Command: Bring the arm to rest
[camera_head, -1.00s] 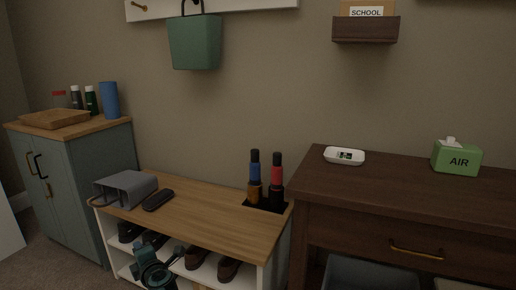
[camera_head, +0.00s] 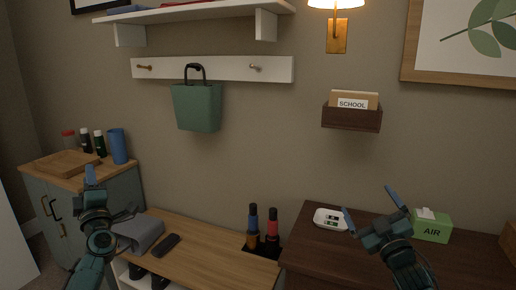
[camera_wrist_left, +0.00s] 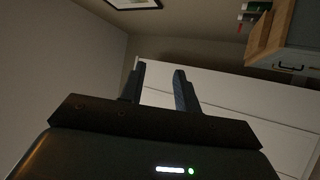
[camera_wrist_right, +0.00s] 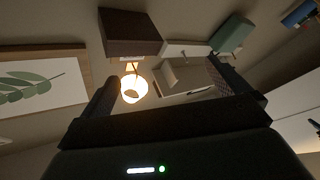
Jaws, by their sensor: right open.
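My left gripper (camera_head: 91,178) is raised at the left in the head view, in front of the blue-grey cabinet. Its fingers point up, and the left wrist view shows them (camera_wrist_left: 160,88) a modest gap apart with nothing between them. My right gripper (camera_head: 371,208) is raised at the right, in front of the dark wood dresser (camera_head: 325,262). Its fingers are wide apart and empty, as the right wrist view (camera_wrist_right: 165,85) also shows. Neither gripper visibly touches anything.
A wooden bench (camera_head: 205,245) holds a grey holder (camera_head: 140,234), a dark case (camera_head: 166,244) and two bottles. A green bag (camera_head: 197,107) hangs from a wall rail (camera_head: 230,69).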

